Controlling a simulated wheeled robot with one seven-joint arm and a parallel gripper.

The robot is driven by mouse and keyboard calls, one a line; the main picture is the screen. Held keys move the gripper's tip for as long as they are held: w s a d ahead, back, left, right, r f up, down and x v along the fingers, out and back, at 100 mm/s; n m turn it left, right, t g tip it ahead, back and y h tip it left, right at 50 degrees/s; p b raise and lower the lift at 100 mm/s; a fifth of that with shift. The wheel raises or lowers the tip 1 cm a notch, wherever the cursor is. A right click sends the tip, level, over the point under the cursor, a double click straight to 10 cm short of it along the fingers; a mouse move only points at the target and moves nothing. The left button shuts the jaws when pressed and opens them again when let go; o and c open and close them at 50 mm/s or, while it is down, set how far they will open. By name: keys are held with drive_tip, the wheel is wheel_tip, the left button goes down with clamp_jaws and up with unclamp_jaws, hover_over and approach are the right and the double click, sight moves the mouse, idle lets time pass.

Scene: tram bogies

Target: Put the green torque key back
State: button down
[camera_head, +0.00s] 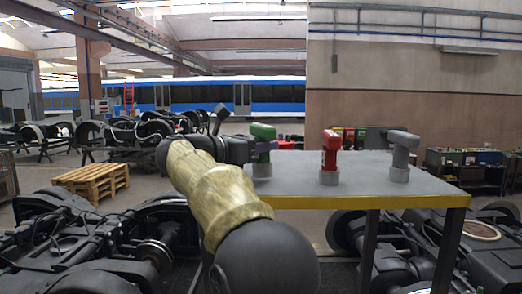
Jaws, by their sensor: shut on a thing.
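The green torque key (263,131) is upright at the left end of the table, its green head pointing left. My gripper (262,146) reaches in from the left and is shut on it just below the head. A grey round holder (262,170) is directly below the key. A purplish part shows between them; I cannot tell whether the key's lower end sits in the holder. My forearm and wrist hide part of this area.
A red key (330,145) and a grey key (402,148) stand in grey holders on the grey table (365,180), which has a yellow front edge. The tabletop between them is clear. Bogies (80,235) flank the table. A wooden pallet stack (92,182) lies at left.

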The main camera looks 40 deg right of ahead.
drive_tip(key=shift+f, duration=0.7)
drive_tip(key=shift+f, duration=0.15)
drive_tip(key=c, duration=0.9)
unclamp_jaws()
drive_tip(key=shift+r, duration=0.2)
drive_tip(key=shift+a+f, duration=0.2)
drive_tip(key=shift+a, duration=0.05)
drive_tip(key=a+b, duration=0.2)
drive_tip(key=a, duration=0.1)
drive_tip(key=a+b, duration=0.1)
drive_tip(key=a, duration=0.3)
drive_tip(key=a+b, duration=0.2)
drive_tip(key=a, duration=0.1)
drive_tip(key=shift+s+a+b, duration=0.25)
drive_tip(key=shift+s+b, duration=0.05)
drive_tip(key=shift+b, duration=0.05)
drive_tip(key=shift+a+r, duration=0.15)
drive_tip(key=shift+a, duration=0.4)
drive_tip(key=shift+s, duration=0.1)
